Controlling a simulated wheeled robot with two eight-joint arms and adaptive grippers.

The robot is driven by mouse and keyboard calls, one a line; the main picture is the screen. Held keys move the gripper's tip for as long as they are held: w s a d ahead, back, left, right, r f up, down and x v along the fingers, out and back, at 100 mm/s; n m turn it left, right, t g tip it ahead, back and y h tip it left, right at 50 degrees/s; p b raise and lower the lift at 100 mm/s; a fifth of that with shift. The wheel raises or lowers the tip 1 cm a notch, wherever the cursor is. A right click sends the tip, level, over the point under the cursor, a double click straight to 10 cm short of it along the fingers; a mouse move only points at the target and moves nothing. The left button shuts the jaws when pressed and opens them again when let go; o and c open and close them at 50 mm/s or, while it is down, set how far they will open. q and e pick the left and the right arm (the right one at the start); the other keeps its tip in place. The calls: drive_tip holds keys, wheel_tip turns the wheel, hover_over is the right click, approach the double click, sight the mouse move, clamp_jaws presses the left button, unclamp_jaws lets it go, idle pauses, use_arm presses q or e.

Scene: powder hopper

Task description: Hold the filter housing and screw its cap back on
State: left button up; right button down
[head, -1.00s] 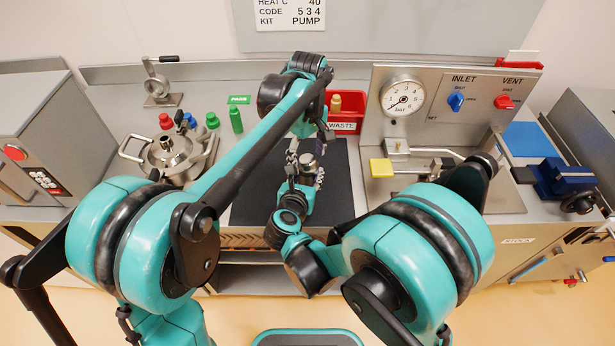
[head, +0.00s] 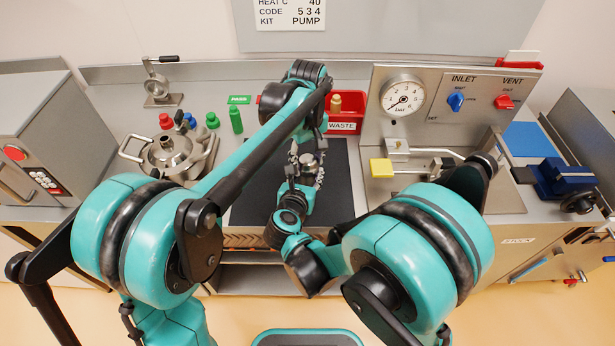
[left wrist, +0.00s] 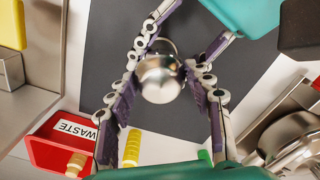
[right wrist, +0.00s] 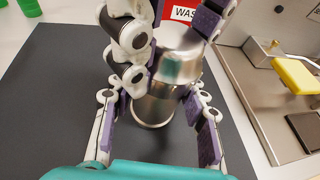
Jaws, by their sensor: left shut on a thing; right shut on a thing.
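The filter housing (right wrist: 155,108) is a shiny metal cylinder, upright on the dark mat. Its metal cap (right wrist: 180,45) sits at its top, partly hidden by fingers; I cannot tell how far it is threaded. From above, the cap also shows in the left wrist view (left wrist: 160,78). My left gripper (head: 307,151) reaches down from above and is shut on the cap. My right gripper (right wrist: 158,105) comes in from the near side, lower down, and is shut on the housing. Both grippers' fingers are close together around the part.
The dark mat (head: 252,190) is otherwise clear. A red waste bin (head: 349,112) stands behind it. A metal pot (head: 170,152) and green bottles (head: 235,119) are on the left. The gauge panel (head: 455,85) and a yellow block (head: 381,168) are on the right.

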use_arm(q)
drive_tip(key=m, duration=0.4)
drive_tip(key=shift+m, duration=0.4)
drive_tip(key=m, duration=0.6)
drive_tip(key=shift+m, duration=0.3)
drive_tip(key=o, duration=1.3)
drive_tip(key=shift+r, duration=2.2)
drive_tip(key=shift+c, duration=0.3)
